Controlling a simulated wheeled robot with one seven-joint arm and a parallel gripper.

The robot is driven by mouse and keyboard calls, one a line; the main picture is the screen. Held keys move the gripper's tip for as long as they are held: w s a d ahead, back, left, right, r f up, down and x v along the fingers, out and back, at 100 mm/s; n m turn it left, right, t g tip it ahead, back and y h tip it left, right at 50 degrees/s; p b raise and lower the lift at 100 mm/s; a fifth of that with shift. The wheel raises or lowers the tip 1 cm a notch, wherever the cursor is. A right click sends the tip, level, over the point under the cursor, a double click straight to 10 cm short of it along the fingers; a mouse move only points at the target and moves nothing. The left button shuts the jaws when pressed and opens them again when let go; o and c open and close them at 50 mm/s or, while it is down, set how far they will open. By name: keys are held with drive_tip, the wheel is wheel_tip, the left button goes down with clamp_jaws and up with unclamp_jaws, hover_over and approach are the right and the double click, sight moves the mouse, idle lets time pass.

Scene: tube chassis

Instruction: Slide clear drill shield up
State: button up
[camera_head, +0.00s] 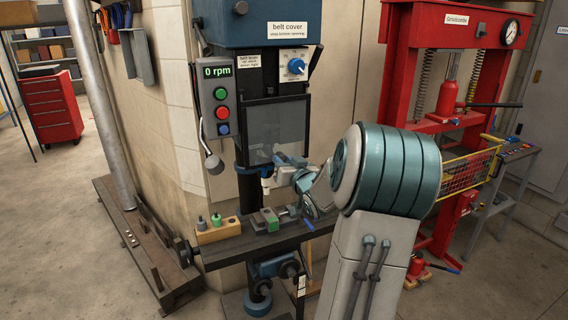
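The clear drill shield (273,129) is a dark-framed, see-through panel on the front of the blue drill press (262,30). It hangs below the press head and above the drill table (262,243). My gripper (277,166) is at the shield's lower edge, near its middle. I cannot tell whether it touches the shield. Its fingers are small and partly hidden in this view, so their opening is not clear.
A control box (216,98) with green, red and blue buttons reads 0 rpm, left of the shield. A wooden block (218,231) with small items and a vise (270,219) sit on the drill table. A red press (400,62) stands close on the right.

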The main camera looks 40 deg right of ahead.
drive_tip(key=o, duration=0.4)
drive_tip(key=shift+s, duration=0.15)
drive_tip(key=b+v, duration=0.2)
drive_tip(key=v, duration=1.1)
drive_tip(key=shift+s, duration=0.3)
